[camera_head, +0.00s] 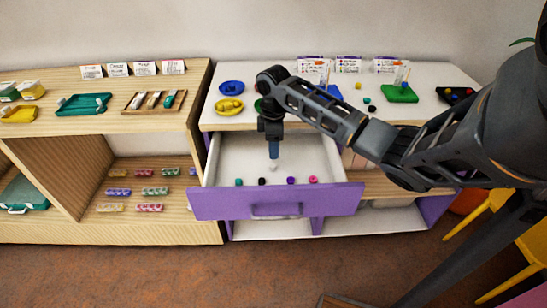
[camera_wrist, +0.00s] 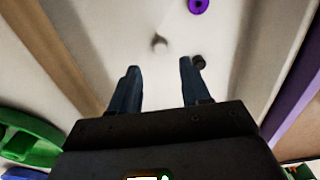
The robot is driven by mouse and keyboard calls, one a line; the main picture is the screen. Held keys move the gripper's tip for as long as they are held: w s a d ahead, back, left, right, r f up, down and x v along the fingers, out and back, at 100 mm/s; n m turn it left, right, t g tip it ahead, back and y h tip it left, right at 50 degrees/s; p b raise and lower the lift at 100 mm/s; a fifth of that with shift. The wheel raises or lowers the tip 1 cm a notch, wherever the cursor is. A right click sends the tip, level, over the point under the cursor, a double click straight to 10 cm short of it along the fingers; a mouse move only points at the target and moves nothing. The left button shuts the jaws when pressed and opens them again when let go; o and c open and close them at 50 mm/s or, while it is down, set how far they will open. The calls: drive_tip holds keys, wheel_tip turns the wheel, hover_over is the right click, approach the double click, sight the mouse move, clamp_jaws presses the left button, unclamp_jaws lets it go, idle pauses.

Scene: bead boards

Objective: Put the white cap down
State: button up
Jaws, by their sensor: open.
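The white cap (camera_head: 273,168) lies on the pale floor of the open purple-fronted drawer (camera_head: 215,205). It also shows in the wrist view (camera_wrist: 160,43), small and slightly blurred, just beyond the fingertips. My gripper (camera_head: 273,156) points down into the drawer, over the cap. In the wrist view my gripper (camera_wrist: 160,68) has its two fingers apart with nothing between them. Whether a finger touches the cap cannot be told.
Along the drawer's front lie a teal piece (camera_head: 239,182), a black one (camera_head: 262,181), a purple one (camera_head: 291,180) and a pink one (camera_head: 313,179). The drawer's back half looks clear. Blue (camera_head: 231,87) and yellow (camera_head: 229,106) dishes stand on the counter above.

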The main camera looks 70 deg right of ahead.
wheel_tip(320, 180, up, 5)
drive_tip(key=shift+r, duration=0.1)
drive_tip(key=shift+c, duration=0.2)
idle(1.2)
